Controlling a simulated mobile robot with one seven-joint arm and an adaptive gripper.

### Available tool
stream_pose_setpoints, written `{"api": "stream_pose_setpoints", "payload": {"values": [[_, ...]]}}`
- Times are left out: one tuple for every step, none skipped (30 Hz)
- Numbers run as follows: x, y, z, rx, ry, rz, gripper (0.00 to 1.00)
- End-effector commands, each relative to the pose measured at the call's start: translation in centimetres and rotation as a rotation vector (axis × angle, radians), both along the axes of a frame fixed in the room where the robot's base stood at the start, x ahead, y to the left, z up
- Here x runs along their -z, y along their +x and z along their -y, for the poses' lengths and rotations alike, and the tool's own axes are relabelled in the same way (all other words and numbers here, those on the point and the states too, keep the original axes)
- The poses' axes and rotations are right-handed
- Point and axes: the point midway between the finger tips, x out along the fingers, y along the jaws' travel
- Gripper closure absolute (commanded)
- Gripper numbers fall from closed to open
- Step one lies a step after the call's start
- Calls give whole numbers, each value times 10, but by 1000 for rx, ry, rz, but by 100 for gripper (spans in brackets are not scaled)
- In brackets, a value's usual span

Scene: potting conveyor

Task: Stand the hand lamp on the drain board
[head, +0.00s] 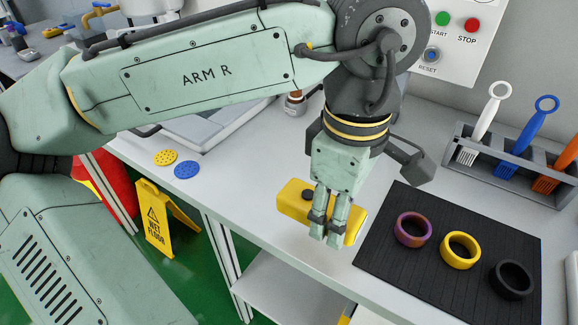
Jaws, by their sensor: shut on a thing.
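My gripper (325,236) points down over the front part of the white bench and is shut on the yellow hand lamp (293,199). The lamp is a block-like yellow body with a dark round button, lying sideways in the fingers. Its middle is partly hidden by the fingers, and I cannot tell whether it touches the bench. A black ribbed board (390,262), which may be the drain board, lies flat to the right of my gripper. A purple-orange ring (400,238), a yellow ring (447,258) and a black ring (497,289) lie on it.
A grey rack (464,170) holds brushes at the back right. Yellow (165,158) and blue (186,170) discs lie on the left of the bench. A small brown bottle (294,106) stands behind my gripper. A yellow wet-floor sign (152,218) stands on the floor. The black board's far-left part is bare.

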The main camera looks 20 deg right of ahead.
Motion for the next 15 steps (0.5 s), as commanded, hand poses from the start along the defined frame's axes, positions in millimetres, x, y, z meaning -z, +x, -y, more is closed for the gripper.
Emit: {"api": "stream_pose_setpoints", "payload": {"values": [[-1,12,0,-5,-1,-4,94],[-1,20,0,-6,-1,-6,94],[0,30,1,-5,-1,-6,94],[1,39,1,-6,-1,-6,94],[1,47,1,-5,-2,-6,94],[2,58,2,-5,-1,-6,94],[3,66,2,-5,-1,-4,94],[4,74,2,-5,0,-5,94],[5,84,2,-5,0,-5,94],[6,92,2,-4,0,-4,94],[6,99,3,-4,1,-4,94],[7,107,3,-3,0,-3,94],[8,112,3,-3,0,-3,94],[9,117,3,-2,1,-3,94],[10,122,3,-2,1,-2,94]]}}
